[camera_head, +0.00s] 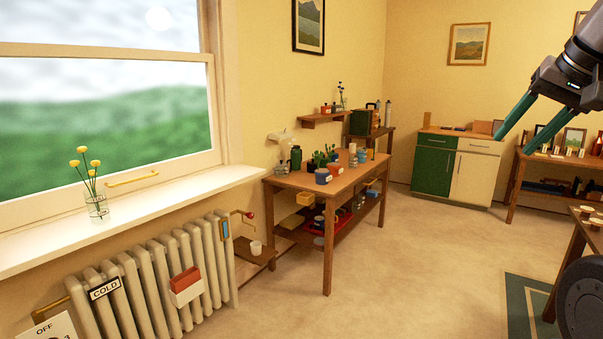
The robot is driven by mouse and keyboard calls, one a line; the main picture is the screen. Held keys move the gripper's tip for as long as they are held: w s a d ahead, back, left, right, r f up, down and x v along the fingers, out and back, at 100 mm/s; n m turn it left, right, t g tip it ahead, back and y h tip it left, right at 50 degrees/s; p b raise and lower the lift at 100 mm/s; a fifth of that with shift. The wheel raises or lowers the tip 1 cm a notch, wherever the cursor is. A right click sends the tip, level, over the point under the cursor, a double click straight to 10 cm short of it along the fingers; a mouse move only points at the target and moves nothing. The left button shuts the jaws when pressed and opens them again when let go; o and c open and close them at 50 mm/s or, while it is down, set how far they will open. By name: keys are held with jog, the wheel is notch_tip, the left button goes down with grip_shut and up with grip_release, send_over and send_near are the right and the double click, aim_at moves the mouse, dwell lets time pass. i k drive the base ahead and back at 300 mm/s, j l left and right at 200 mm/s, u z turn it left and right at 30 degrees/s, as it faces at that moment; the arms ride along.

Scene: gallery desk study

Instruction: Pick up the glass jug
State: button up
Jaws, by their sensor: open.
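No thing is plainly a glass jug in this view. A clear glass vessel (97,206) holding yellow flowers stands upright on the windowsill at the left; I cannot tell whether it is the jug. My gripper (514,145) hangs in the upper right with its two green fingers spread apart and nothing between them. It is far from the windowsill vessel and appears in front of the far cabinet and side table.
A wooden table (326,202) with pots and bottles stands along the left wall. A radiator (150,270) is under the windowsill (150,204). A green and white cabinet (435,165) stands at the back. The middle floor (420,260) is clear; another table (577,245) is at the right.

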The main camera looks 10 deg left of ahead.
aim_at(362, 152)
jog(key=i+l+u, duration=0.3)
jog(key=i+u, duration=0.15)
jog(key=i+l+u, duration=0.45)
jog(key=i+l, duration=0.25)
jog(key=i+l+u, duration=0.1)
jog(key=l, duration=0.35)
jog(key=i+l, duration=0.35)
jog(key=i+l+u, duration=0.1)
jog(key=l, duration=0.3)
jog(key=i+l, duration=0.55)
jog(key=l, duration=0.25)
jog(key=i+l+u, duration=0.1)
jog(key=l, duration=0.3)
jog(key=i+l, duration=0.3)
jog(key=l+u, duration=0.05)
jog(key=l, duration=0.05)
